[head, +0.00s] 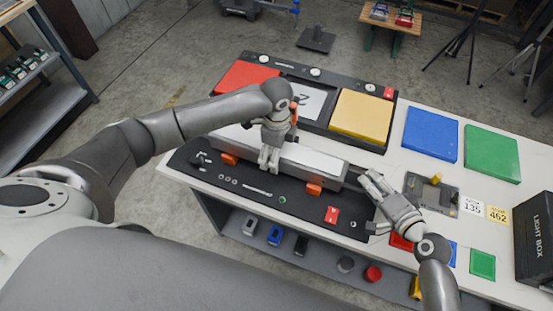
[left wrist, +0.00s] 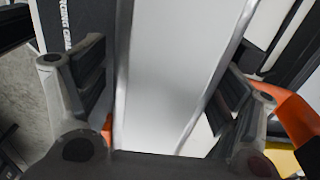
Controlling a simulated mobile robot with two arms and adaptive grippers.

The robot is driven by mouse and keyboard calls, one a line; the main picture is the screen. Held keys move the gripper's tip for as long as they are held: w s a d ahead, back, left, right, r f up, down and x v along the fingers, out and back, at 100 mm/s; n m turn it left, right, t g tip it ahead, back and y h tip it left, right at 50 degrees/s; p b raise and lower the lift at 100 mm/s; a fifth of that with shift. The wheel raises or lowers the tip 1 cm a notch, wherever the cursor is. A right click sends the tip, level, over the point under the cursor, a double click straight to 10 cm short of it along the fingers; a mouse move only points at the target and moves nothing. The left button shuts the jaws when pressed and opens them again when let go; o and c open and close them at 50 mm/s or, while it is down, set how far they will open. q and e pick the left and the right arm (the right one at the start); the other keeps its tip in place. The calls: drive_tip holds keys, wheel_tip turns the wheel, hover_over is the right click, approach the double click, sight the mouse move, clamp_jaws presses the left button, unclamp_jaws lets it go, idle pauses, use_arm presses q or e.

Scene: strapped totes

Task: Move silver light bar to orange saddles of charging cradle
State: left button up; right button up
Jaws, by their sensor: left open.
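The silver light bar (head: 317,163) lies lengthwise along the black charging cradle (head: 262,196). Orange saddles show at its front side, one at the left (head: 229,158) and one at the right (head: 314,189). I cannot tell whether the bar is fully seated in them. My left gripper (head: 268,160) is over the middle of the bar, pointing down. In the left wrist view its open fingers stand on either side of the bar (left wrist: 175,75), with gaps visible. My right gripper (head: 369,178) is just beyond the bar's right end, apart from it, and its fingers look spread.
Behind the cradle is a black tray with red (head: 243,77) and yellow (head: 361,116) blocks. Blue (head: 431,134) and green (head: 491,153) pads lie to the right. A grey fixture (head: 432,192) and a black light box (head: 537,235) stand near the right arm.

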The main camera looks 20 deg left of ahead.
use_arm(q)
drive_tip(key=shift+r, duration=0.2)
use_arm(e)
drive_tip(key=shift+w, duration=0.1)
use_arm(q)
wheel_tip(320, 180, up, 10)
drive_tip(key=shift+r, duration=0.75)
use_arm(e)
drive_tip(key=shift+r, duration=0.1)
drive_tip(key=v, duration=1.2)
